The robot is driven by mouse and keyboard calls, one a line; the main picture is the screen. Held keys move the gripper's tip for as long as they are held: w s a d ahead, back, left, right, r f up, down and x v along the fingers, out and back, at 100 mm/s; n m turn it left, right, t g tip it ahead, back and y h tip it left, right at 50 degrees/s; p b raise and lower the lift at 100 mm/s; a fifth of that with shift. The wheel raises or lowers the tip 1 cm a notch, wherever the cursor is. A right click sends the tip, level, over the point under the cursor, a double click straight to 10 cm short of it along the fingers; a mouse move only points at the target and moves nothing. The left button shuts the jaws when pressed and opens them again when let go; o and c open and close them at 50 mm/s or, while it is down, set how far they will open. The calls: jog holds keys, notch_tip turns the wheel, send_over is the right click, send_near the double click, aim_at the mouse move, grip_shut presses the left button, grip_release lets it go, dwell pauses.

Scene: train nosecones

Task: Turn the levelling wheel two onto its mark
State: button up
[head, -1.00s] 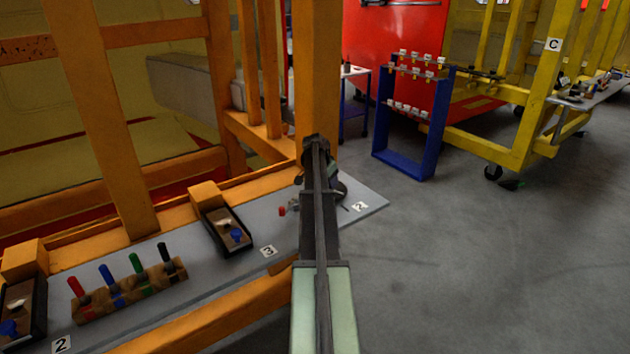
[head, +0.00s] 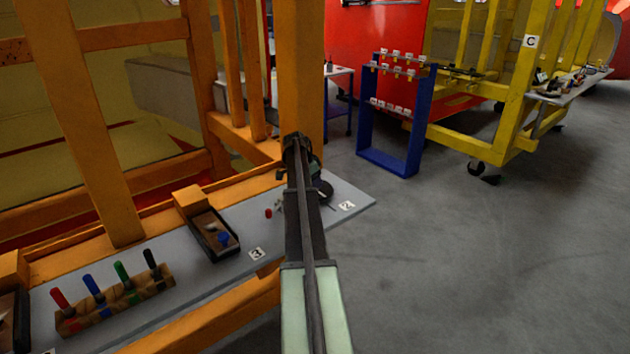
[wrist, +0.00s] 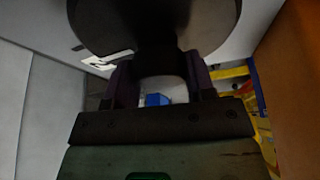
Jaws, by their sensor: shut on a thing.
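The levelling wheel, a dark round disc (head: 325,190), stands by the label 2 (head: 347,205) at the right end of the grey bench (head: 245,215). My arm hides part of it in the head view. In the wrist view a large dark disc (wrist: 150,22) fills the top, with a dark stem below it. My gripper (wrist: 155,72) has its two purplish fingers on either side of this stem and is shut on it. The fingertips are hidden behind my arm in the head view. The wheel's mark cannot be made out.
An orange frame post (head: 300,80) rises close behind my arm. A small red piece (head: 268,212), a black tray (head: 213,235) and a wooden block with coloured handles (head: 115,300) are to the left. A blue rack (head: 420,125) stands beyond open floor.

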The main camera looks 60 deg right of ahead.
jog(key=o, duration=1.3)
jog(key=p+v, duration=1)
jog(key=v, duration=0.1)
jog(key=shift+f, duration=0.1)
